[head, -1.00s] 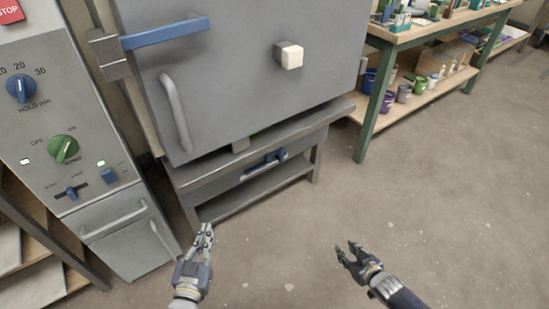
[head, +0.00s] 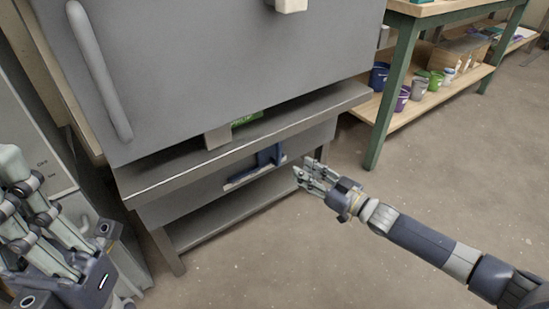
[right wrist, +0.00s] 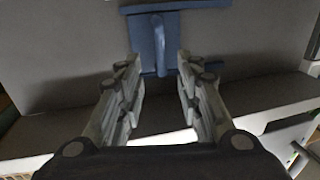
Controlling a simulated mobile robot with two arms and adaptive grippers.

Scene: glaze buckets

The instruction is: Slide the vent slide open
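The vent slide (head: 268,158) is a blue plate with an upright handle, set in the front of the grey stand below the kiln. A pale strip shows at its lower left. In the right wrist view the blue handle (right wrist: 159,45) stands ahead, centred between my fingertips. My right gripper (head: 312,177) is open and empty, just right of the slide in the head view; its fingers (right wrist: 158,72) are spread in the wrist view. Contact with the handle cannot be told. My left gripper (head: 32,195) is large at the lower left, away from the slide; its finger gap is unclear.
The grey kiln door (head: 220,65) with its long handle (head: 98,70) overhangs the stand's ledge (head: 300,115). A green-legged workbench (head: 390,95) with buckets on its lower shelf stands at right. Floor to the right is clear.

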